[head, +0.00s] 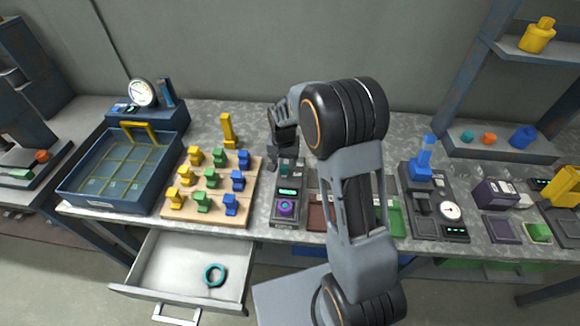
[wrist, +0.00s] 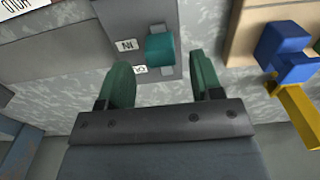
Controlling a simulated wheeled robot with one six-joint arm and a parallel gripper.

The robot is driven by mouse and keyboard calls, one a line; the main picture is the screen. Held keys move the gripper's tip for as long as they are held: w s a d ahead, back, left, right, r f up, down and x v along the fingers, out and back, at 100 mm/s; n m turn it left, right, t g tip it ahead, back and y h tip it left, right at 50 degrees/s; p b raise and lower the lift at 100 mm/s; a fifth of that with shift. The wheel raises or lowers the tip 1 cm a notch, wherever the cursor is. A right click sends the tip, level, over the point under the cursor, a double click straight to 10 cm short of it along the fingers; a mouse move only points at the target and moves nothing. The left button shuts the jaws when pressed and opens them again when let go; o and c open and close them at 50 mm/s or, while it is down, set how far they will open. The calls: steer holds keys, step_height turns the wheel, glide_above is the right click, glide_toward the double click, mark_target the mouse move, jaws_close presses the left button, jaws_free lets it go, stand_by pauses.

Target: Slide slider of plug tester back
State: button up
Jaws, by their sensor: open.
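The plug tester (head: 288,208) is a narrow grey device on the bench, with a lit green display and a purple round part near its front. Its slider is a teal block that shows in the wrist view (wrist: 160,48), beside small white labels on the grey panel. My gripper (head: 272,164) is at the back end of the tester. In the wrist view my gripper (wrist: 160,75) is open, with its green fingers on either side of the slider's line and nothing between them. The slider lies just beyond the fingertips; I cannot tell whether they touch it.
A wooden board (head: 255,190) with several yellow, green and blue pieces stands close left of the tester. A yellow upright part (head: 228,130) stands behind it. A blue basket (head: 75,190) is further left. An open drawer (head: 180,275) holding a teal ring juts out below.

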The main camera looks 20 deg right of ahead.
mark_target(285, 167)
steer(key=shift+f, duration=2)
jaws_close()
